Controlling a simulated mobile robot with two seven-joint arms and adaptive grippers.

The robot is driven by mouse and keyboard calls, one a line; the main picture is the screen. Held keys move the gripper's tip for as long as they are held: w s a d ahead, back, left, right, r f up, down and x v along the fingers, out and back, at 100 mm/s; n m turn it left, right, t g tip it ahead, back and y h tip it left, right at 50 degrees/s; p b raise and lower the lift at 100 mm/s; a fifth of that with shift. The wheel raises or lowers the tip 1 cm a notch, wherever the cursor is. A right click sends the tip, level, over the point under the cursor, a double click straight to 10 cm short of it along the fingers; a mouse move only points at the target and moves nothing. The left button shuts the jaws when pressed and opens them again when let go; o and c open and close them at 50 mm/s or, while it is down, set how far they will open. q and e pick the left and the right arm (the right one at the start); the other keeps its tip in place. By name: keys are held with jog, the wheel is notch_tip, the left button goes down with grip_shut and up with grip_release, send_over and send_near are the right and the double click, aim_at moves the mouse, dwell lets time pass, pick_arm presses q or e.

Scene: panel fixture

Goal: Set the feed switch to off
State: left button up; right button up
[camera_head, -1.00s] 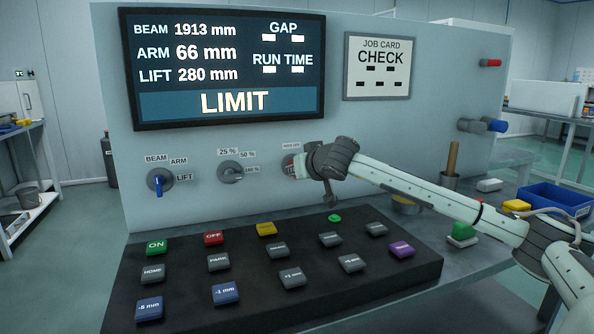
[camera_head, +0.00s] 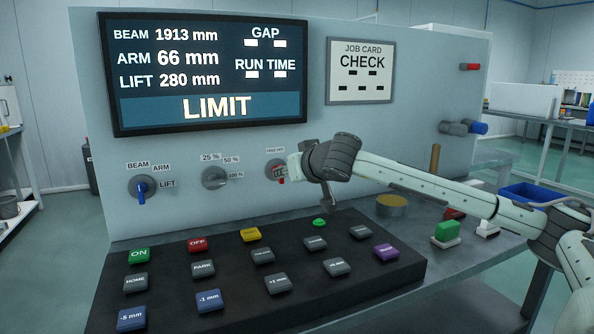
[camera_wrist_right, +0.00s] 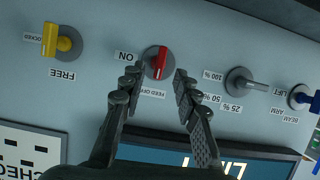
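The feed switch (camera_head: 278,172) is a round grey dial with a red handle, on the panel front below the screen. In the upside-down right wrist view its red handle (camera_wrist_right: 159,63) stands nearly upright in the picture. A "FEED OFF" label (camera_wrist_right: 152,93) is below it and an "ON" label (camera_wrist_right: 126,56) is to its left. I cannot tell which handle end is the pointer. My right gripper (camera_wrist_right: 156,79) is open, with its two dark fingers apart on either side of the handle in the picture; no contact is visible. My left gripper is not in view.
A percent dial (camera_head: 214,178) and a blue-handled selector (camera_head: 142,188) are on the same panel, left of the switch. A yellow switch (camera_wrist_right: 62,42) is on the other side. A dark button console (camera_head: 250,265) juts out below. The screen (camera_head: 205,75) reads LIMIT.

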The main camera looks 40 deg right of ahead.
jog(key=v, duration=0.5)
jog(key=shift+s+a+r, duration=0.1)
jog(key=shift+s+r, duration=0.05)
jog(key=shift+s, duration=0.2)
